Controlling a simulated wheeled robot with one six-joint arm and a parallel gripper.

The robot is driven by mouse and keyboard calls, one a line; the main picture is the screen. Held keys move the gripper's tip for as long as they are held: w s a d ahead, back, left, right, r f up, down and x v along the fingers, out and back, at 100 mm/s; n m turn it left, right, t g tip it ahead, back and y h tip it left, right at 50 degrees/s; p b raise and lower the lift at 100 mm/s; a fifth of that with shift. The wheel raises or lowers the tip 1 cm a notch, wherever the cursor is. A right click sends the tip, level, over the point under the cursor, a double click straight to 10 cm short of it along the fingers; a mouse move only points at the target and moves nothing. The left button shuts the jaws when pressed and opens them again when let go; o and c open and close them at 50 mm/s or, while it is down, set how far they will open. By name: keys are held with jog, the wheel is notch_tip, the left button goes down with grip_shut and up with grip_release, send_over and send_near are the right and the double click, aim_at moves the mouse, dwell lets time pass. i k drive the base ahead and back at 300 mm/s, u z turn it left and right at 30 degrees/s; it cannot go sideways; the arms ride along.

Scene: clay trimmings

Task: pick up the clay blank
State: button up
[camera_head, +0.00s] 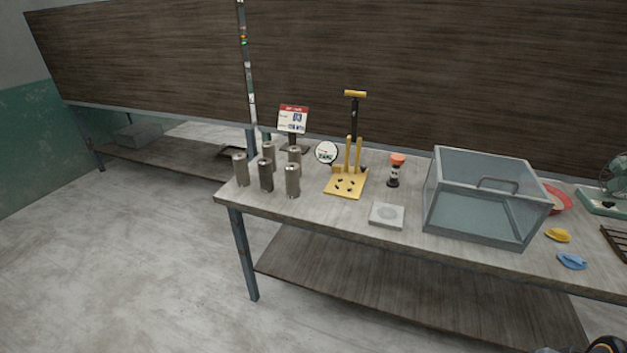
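I cannot pick out the clay blank for certain. Several grey-brown upright cylinders (292,181) stand in a cluster at the left end of the table. A flat light-grey square block (387,215) with a round mark on top lies near the front edge. A small yellow piece (558,235) and a small blue piece (572,261) lie on the right part of the table. My gripper's fingers are not visible; only a dark, rounded part, likely of my arm, shows at the bottom right corner.
The table (330,213) also holds a yellow press-like stand (345,184), a sign (293,119), an orange-topped timer-like object (396,170), a clear open box (478,218), a red bowl (557,199) and a green fan (605,200). The floor at left is clear.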

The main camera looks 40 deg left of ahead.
aim_at(265, 165)
jog(key=z, duration=1)
jog(key=k, duration=1.7)
jog(key=u, duration=2)
jog(key=i, duration=1)
jog(key=u, duration=0.05)
